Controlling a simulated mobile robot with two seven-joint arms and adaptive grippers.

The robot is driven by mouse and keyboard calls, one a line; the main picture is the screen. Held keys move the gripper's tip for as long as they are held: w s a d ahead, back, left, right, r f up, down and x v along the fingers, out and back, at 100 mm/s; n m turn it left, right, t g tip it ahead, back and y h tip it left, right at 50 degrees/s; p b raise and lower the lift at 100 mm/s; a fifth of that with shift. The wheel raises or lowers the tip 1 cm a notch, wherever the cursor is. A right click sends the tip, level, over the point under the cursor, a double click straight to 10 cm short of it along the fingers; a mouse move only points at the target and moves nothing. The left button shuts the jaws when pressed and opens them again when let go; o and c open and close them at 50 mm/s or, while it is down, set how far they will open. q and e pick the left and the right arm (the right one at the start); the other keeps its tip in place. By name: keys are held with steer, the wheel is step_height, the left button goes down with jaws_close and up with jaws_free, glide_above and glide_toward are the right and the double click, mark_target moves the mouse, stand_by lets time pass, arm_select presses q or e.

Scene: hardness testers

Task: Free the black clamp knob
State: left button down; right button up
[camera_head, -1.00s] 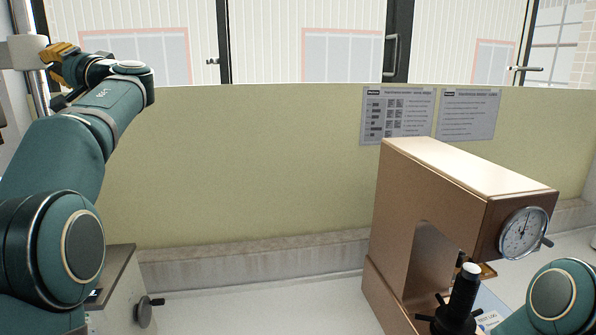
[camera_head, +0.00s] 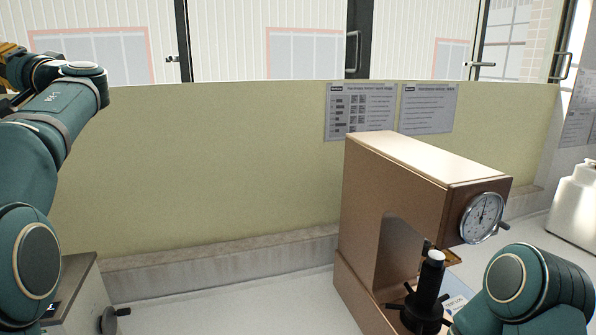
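A brown hardness tester (camera_head: 392,215) stands at the right with a round dial (camera_head: 482,217) on its front. Below its head is a black upright screw with a pale top and a spoked black handwheel (camera_head: 420,310). At the lower left, a grey machine (camera_head: 72,290) has a small dark knob (camera_head: 109,320) on its side. I cannot tell which black part is the clamp knob. My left arm is raised at the left edge, with an orange and black end part (camera_head: 10,62) cut off by the frame; its fingers cannot be made out. My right gripper is out of view.
My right arm link covers the counter at the lower right, close to the handwheel. A white jug (camera_head: 577,207) stands at the right edge. Two notices (camera_head: 360,111) hang on the yellowish panel (camera_head: 210,165). The counter (camera_head: 230,300) between the machines is clear.

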arm_select(q)
steer(key=shift+s+d+f, duration=0.1)
steer(key=shift+s, duration=0.1)
steer(key=d, duration=0.2)
steer(key=w+d, duration=0.1)
steer(key=d+b, duration=0.1)
steer(key=d, duration=0.1)
steer(key=shift+w+d, duration=0.35)
steer(key=shift+w, duration=0.05)
steer(key=shift+a, duration=0.1)
steer(key=s+a+r+p, duration=0.2)
steer(key=s+a+p, duration=0.1)
steer(key=a+p, duration=0.1)
steer(key=shift+a+r, duration=0.35)
steer(key=shift+a, duration=0.3)
stand_by(0.8)
